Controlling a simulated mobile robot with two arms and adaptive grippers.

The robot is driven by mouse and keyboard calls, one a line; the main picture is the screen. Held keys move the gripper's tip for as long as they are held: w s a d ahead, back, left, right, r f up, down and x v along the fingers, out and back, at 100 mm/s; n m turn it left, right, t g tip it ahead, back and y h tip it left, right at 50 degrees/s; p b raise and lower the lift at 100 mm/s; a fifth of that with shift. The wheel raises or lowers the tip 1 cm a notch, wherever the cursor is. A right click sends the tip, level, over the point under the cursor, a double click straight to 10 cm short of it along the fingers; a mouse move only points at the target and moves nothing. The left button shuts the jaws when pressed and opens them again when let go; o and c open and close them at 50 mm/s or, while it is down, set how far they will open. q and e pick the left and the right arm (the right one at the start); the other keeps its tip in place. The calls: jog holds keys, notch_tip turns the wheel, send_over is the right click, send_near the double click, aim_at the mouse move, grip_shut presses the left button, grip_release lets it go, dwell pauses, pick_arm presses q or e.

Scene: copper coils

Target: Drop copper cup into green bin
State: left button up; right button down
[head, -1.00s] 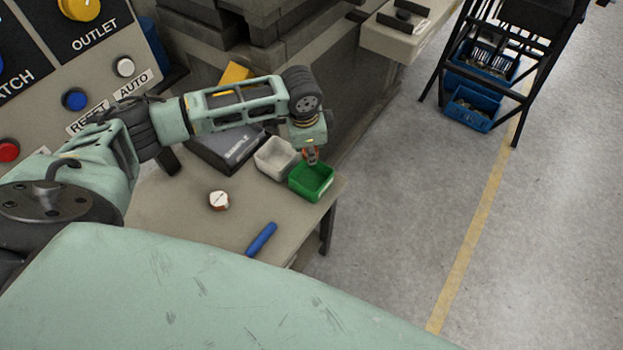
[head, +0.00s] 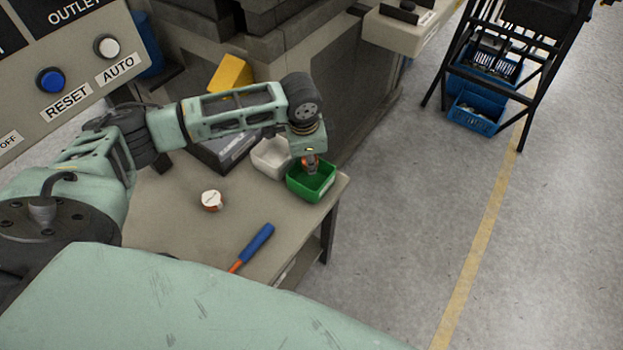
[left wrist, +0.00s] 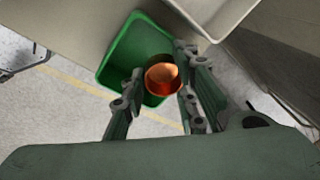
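The copper cup (left wrist: 163,78) is between the fingers of my left gripper (left wrist: 160,82) in the left wrist view, its open mouth facing the camera. In the head view the cup (head: 309,163) shows as a small orange patch at the tips of my left gripper (head: 309,160), over the green bin (head: 318,192). The gripper appears shut on the cup. The bin (left wrist: 117,60) stands behind and below the cup in the left wrist view. My right gripper is not in view.
A whitish bin (head: 268,160) stands left of the green bin on the table (head: 185,230). A small white-topped round item (head: 211,200) and a blue-handled tool (head: 256,240) lie on the table. A control panel (head: 50,100) is at the left. Open floor lies right of the table.

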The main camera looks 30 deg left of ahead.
pick_arm(q)
jog(key=o, duration=0.4)
jog(key=r, duration=0.4)
jog(key=s+r, duration=0.1)
jog(key=r, duration=0.3)
jog(key=s+r, duration=0.1)
jog(key=r, duration=0.3)
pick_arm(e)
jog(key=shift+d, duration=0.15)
pick_arm(q)
jog(key=shift+f, duration=0.1)
